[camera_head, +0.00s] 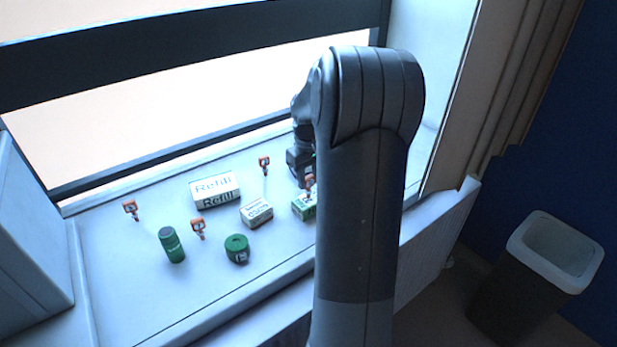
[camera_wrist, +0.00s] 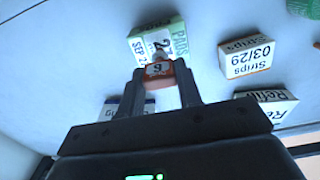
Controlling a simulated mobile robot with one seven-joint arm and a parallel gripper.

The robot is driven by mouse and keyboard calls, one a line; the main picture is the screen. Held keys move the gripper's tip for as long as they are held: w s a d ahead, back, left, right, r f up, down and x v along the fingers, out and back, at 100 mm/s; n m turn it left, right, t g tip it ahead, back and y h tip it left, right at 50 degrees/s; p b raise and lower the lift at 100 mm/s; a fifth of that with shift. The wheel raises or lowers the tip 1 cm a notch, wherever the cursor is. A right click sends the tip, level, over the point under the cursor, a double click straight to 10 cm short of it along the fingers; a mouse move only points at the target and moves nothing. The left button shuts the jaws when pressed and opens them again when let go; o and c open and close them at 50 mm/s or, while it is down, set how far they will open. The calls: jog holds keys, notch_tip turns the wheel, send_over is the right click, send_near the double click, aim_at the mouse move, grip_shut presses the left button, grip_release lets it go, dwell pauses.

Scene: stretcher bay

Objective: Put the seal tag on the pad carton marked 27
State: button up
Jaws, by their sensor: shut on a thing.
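The pad carton marked 27 (camera_wrist: 152,43) is green and white and lies on the pale sill. In the head view the carton (camera_head: 303,207) is partly hidden by my arm. My gripper (camera_wrist: 160,74) is shut on an orange and white seal tag (camera_wrist: 158,69), held between its fingertips. In the wrist view the tag overlaps the carton's near edge; I cannot tell whether they touch. In the head view the held tag (camera_head: 310,182) shows just above the carton, beside my arm, which hides most of my gripper.
A strips carton (camera_head: 257,212) and a Refill box (camera_head: 215,191) stand left of the pad carton. Other orange tags (camera_head: 264,165), a green bottle (camera_head: 172,246) and a green roll (camera_head: 237,249) are on the sill (camera_head: 120,270). A box (camera_wrist: 115,106) lies partly behind my fingers.

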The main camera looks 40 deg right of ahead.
jog(key=shift+f, duration=0.1)
jog(key=o, duration=0.9)
jog(key=shift+o, duration=0.2)
notch_tip(320, 180, up, 12)
jog(key=s+a+r, duration=0.2)
jog(key=a+r, duration=0.1)
jog(key=a, duration=0.5)
jog(key=s+a+f+t, duration=0.1)
jog(key=s+a+t, duration=0.4)
jog(key=s+a, duration=1.5)
jog(key=shift+f+t, duration=0.3)
jog(key=shift+f, duration=0.05)
